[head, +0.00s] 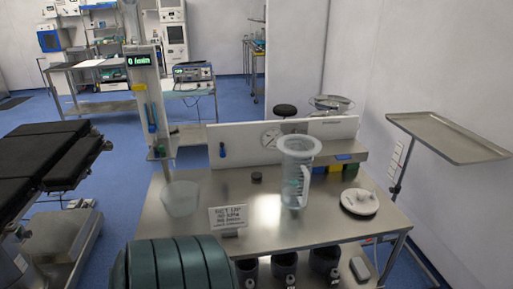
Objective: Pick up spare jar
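A tall clear graduated jar (297,172) stands upright on the steel table (265,236), right of its middle. A shorter, wider translucent jar (180,199) stands near the table's left edge. No label I can read tells which one is the spare jar. Several dark jars, one of them here (284,268), show on the lower level under the table, partly hidden by the tabletop. Neither of my grippers is in view.
A small sign (229,217) stands at the table's front. A white round lid-like part (360,202) lies at the right. A white panel (240,145) backs the table. A steel tray (447,137) stands farther right. A dark green ribbed object (175,265) fills the lower left foreground.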

